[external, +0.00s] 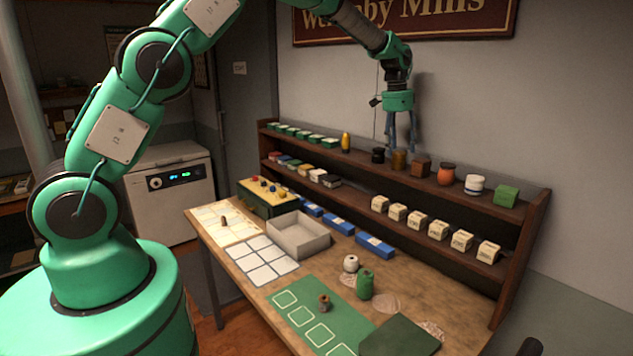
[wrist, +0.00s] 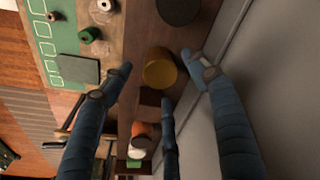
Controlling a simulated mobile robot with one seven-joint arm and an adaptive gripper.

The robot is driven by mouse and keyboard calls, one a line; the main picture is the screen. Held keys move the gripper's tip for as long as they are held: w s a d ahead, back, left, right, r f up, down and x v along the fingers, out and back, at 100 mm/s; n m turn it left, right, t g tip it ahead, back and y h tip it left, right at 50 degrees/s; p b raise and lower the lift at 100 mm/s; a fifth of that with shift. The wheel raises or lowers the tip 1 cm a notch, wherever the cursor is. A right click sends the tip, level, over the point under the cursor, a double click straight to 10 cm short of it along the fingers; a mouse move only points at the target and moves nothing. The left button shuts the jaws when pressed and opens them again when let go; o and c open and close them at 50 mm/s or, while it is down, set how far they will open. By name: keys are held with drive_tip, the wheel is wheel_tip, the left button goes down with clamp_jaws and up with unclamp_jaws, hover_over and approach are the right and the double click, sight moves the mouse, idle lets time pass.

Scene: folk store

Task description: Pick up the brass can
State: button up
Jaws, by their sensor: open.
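The brass can (external: 399,160) stands upright on the top shelf, between a black jar (external: 378,156) and a brown box (external: 420,167). In the wrist view the can (wrist: 160,70) shows as a golden cylinder seen from above. My gripper (external: 401,146) points down over the can, with its fingers spread and empty. In the wrist view my gripper (wrist: 157,74) has one blue finger left of the can, one right of it and one below it. I cannot tell whether any finger touches the can.
An orange jar (external: 446,174), a white jar (external: 475,185) and a green box (external: 507,195) stand farther right on the shelf (external: 530,214). A yellow bottle (external: 346,142) stands left. The wall (wrist: 275,80) is close behind. Small boxes fill the lower shelf.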

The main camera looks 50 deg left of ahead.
sight(398, 152)
drive_tip(key=shift+w+d+f+p, duration=0.1)
drive_tip(key=shift+f+p, duration=0.25)
drive_tip(key=shift+f, duration=0.95)
drive_tip(key=shift+w+d+f+p, duration=0.1)
drive_tip(key=shift+f+p, duration=0.2)
drive_tip(key=shift+f, duration=1)
drive_tip(key=c, duration=1.4)
